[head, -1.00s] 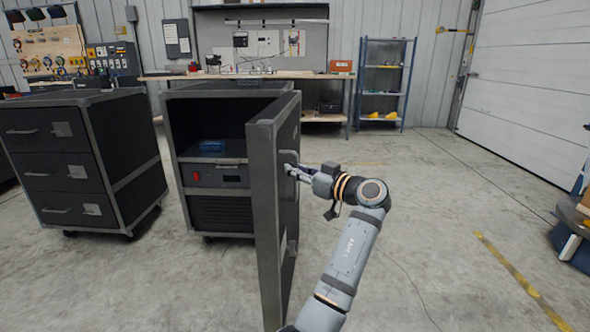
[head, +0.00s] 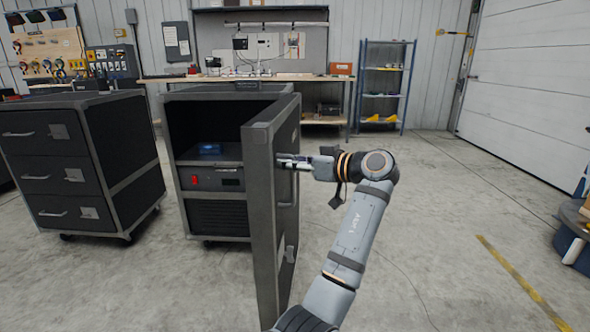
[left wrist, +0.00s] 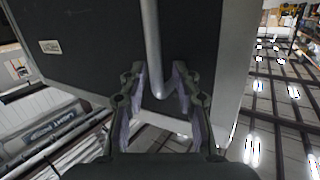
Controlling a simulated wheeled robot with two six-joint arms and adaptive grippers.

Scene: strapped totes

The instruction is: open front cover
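The front cover (head: 258,225) is a dark panel with a grey frame, on the middle cabinet (head: 217,217). It stands swung wide open, edge toward me, in the head view. My left gripper (head: 281,161) is at the cover's outer face. In the left wrist view, the cover (left wrist: 88,55) fills the upper middle and its grey bar handle (left wrist: 151,45) runs down between the fingers. The left gripper (left wrist: 158,85) is open, with gaps beside the handle's bent lower end. Whether a finger touches it is unclear. My right gripper is out of view.
Inside the cabinet are a blue item (head: 209,149) on a shelf and a grey unit with a red switch (head: 195,180). A drawer cabinet (head: 85,165) stands at left. A workbench (head: 250,77) is behind.

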